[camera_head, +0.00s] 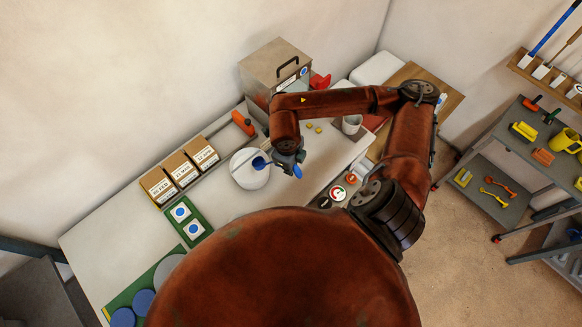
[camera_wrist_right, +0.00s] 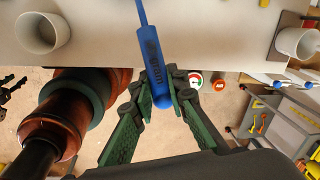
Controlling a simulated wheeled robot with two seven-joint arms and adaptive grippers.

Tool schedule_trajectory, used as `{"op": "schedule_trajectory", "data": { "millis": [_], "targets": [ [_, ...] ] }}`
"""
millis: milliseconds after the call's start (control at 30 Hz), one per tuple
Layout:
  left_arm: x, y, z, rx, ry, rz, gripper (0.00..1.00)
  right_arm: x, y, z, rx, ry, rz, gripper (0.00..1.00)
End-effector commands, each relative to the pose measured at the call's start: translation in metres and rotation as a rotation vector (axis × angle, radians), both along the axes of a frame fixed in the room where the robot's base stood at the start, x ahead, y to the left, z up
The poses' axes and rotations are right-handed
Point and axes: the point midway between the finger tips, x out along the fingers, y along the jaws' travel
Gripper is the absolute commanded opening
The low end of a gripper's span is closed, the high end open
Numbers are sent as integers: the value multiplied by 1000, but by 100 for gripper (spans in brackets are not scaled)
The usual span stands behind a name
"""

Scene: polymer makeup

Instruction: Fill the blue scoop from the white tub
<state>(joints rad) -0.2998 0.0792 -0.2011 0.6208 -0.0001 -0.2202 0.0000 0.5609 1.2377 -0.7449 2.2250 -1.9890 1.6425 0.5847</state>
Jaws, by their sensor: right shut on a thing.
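The white tub (camera_head: 248,180) stands on the light table, open at the top. The blue scoop (camera_head: 259,163) has its round bowl over the tub's opening; I cannot tell whether it touches the contents. My right gripper (camera_head: 287,157) is just right of the tub, above the table. In the wrist view the right gripper (camera_wrist_right: 161,92) is shut on the scoop's lettered blue handle (camera_wrist_right: 151,50), whose rounded end sits between the fingers. The scoop's bowl is outside that view, and the tub does not show there. My left gripper is not in view.
A white cup (camera_head: 351,123) stands to the right. A grey metal box (camera_head: 272,68) is at the back. A round gauge (camera_head: 338,193) lies near the table's edge.

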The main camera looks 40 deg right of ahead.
Motion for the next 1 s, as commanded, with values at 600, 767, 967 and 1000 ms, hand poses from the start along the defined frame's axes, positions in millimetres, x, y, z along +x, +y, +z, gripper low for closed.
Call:
{"op": "schedule_trajectory", "data": {
  "millis": [600, 767, 967, 1000],
  "targets": [
    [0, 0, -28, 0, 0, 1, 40, 21, 8, -29, -63, 166, 5, 0],
    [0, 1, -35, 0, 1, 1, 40, 26, 11, -37, -80, 212, 4, 0],
    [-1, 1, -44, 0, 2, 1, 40, 32, 13, -46, -104, 269, 5, 0],
    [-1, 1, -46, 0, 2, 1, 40, 33, 13, -48, -109, 281, 5, 0]
  ]
}}
